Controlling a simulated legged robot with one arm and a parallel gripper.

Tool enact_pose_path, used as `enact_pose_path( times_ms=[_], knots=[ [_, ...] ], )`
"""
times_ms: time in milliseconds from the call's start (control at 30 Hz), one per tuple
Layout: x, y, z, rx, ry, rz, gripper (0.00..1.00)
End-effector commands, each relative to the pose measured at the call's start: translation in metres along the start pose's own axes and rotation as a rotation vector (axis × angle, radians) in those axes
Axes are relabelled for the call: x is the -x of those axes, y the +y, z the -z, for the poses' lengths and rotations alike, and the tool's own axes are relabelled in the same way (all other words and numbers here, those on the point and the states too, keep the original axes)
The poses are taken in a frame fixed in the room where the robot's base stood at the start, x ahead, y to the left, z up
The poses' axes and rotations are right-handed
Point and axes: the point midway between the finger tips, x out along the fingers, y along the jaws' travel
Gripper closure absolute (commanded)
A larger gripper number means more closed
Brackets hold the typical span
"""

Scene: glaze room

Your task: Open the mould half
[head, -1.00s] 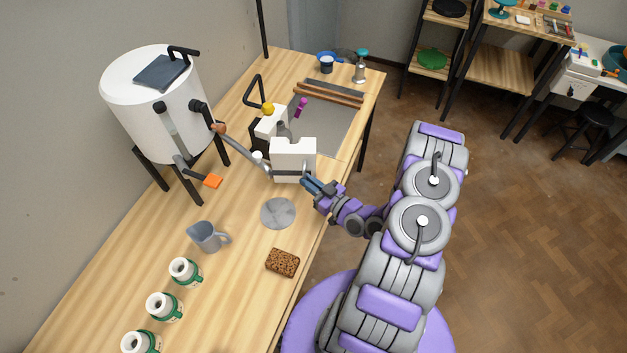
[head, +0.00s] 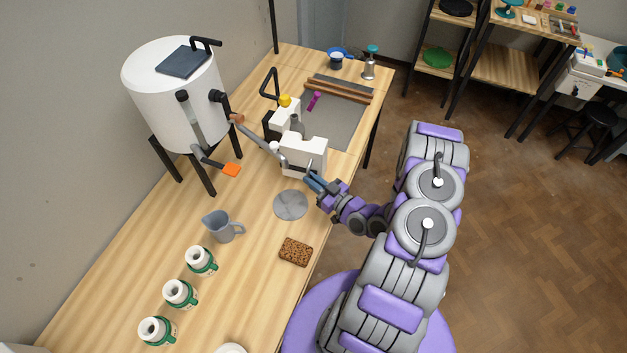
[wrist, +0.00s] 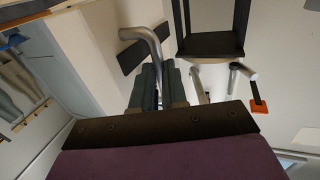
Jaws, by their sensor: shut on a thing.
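The mould half is a white block (head: 303,156) standing near the table's right edge. It is turned at an angle, away from the other white part (head: 285,120) with a yellow knob behind it. A grey bottle shape (head: 297,125) stands between the two. My gripper (head: 314,182) is at the near face of the block. In the wrist view my gripper (wrist: 158,90) is shut on a bent metal handle (wrist: 146,40) on a pale block (wrist: 100,52). The jaws partly hide the handle's end.
A white drum (head: 175,90) on black legs stands behind, its pipe (head: 258,138) reaching toward the mould. A grey disc (head: 290,205), brown sponge (head: 296,252), grey jug (head: 221,228) and several white-green jars (head: 180,293) are on the table (head: 250,285). The table between sponge and jars is clear.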

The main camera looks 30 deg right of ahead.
Motion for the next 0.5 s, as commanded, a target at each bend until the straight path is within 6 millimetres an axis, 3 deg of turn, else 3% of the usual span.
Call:
enact_pose_path(
  times_ms=[33, 67, 300, 500],
  knots=[
    [-0.0006, 0.0002, 0.0011, 0.003, 0.003, 0.000, 1.00],
    [-0.0006, 0.0001, 0.0011, 0.003, 0.002, 0.000, 0.86],
    [0.0001, -0.0003, 0.0007, 0.002, 0.001, 0.001, 0.63],
    [0.0005, 0.0001, 0.0003, 0.001, 0.000, 0.001, 0.62]
  ],
)
